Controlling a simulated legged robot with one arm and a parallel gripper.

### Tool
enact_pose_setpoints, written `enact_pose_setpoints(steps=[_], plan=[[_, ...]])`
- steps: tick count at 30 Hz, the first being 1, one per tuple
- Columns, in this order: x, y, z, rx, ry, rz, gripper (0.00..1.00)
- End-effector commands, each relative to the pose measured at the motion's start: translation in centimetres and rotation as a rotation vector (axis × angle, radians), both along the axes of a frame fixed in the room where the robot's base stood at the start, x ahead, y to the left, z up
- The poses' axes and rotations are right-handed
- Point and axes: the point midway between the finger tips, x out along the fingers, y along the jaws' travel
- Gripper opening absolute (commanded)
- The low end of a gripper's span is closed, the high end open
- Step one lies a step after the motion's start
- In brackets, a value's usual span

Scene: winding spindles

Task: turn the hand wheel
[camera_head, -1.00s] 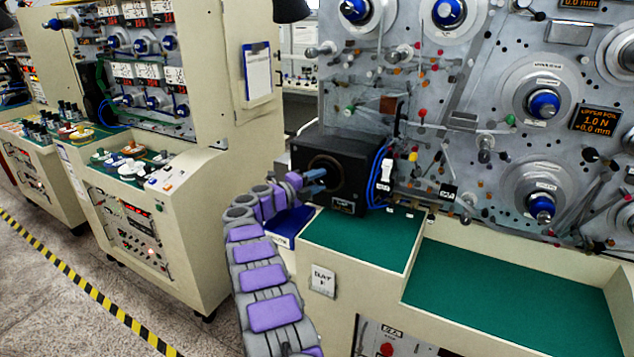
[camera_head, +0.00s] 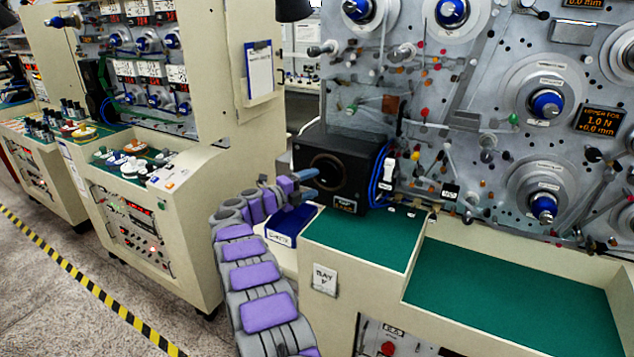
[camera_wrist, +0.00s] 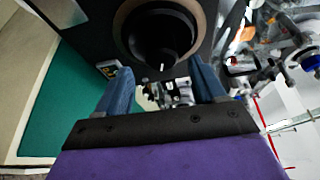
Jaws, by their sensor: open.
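A black box (camera_head: 372,160) stands on the left end of the green bench top, with a round dark knob (camera_head: 327,168) in a brown ring on its front. This looks like the hand wheel. In the wrist view the knob (camera_wrist: 161,38) is close, just beyond the fingertips, with a white mark at its lower edge. My gripper (camera_head: 310,184) has blue fingers and is just left of the box front. It also shows in the wrist view (camera_wrist: 162,82), with its fingers spread and nothing between them. I see no contact with the knob.
A blue bin (camera_head: 290,226) sits below my gripper, left of the box. Blue cables (camera_head: 378,178) run down the box's right side. A panel crowded with spindles (camera_head: 545,105) rises behind. The lower green bench top (camera_head: 510,295) is clear.

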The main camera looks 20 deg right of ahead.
Motion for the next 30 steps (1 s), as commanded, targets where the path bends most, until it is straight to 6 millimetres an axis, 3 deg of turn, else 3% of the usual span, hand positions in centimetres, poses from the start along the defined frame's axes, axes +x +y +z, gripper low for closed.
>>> enact_pose_setpoints(steps=[1,9,15,21,30], plan=[[-0.2,1.4,0.3,0.001,0.000,0.007,0.69],[-1.8,7.3,0.1,0.000,0.002,0.006,0.69],[-2.8,10.9,0.1,-0.001,0.003,0.004,0.69],[-3.3,12.7,0.0,0.001,0.003,0.002,0.69],[-3.5,13.1,0.0,0.001,0.002,0.001,0.69]])
